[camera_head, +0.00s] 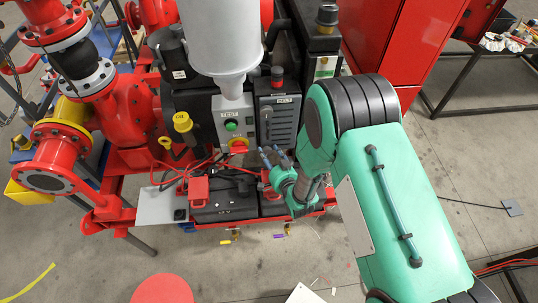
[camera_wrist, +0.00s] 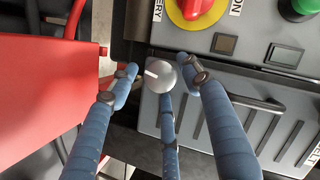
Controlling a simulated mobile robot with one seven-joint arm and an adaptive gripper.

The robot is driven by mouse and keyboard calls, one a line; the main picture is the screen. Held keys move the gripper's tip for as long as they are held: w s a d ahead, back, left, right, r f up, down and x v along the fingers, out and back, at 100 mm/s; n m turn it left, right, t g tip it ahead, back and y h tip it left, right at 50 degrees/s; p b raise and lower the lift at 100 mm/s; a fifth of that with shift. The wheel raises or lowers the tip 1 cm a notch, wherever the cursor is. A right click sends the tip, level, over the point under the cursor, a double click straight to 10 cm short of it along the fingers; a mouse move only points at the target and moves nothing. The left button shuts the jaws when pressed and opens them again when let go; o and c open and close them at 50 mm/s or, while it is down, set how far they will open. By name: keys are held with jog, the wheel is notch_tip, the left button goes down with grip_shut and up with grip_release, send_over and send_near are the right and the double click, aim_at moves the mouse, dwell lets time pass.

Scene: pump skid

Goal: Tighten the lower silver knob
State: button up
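One round silver knob (camera_wrist: 160,76) with a white pointer mark shows in the wrist view, at the edge of a grey panel, below a red and yellow rotary switch. I cannot tell from this view alone whether another silver knob is near it. My gripper (camera_wrist: 158,78) has three blue fingers spread around the knob. The left fingertip is apart from it, the right one is close to its right edge, and the middle one is at its lower side; contact is unclear. In the head view my gripper (camera_head: 272,157) is in front of the lower control panel, and the knob cannot be made out.
The red and yellow switch (camera_wrist: 192,8) and a green button (camera_wrist: 298,8) are above the knob. A red box (camera_wrist: 50,85) stands to the left. In the head view, red cables (camera_head: 195,165) and batteries (camera_head: 222,195) lie left of my gripper. Open floor is in front.

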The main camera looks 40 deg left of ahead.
jog(key=c, duration=0.8)
jog(key=shift+o, duration=0.2)
jog(key=shift+s+n+h+b, duration=0.1)
jog(key=shift+n+h+b, duration=0.2)
jog(key=shift+n+b, duration=0.2)
jog(key=o, duration=1.1)
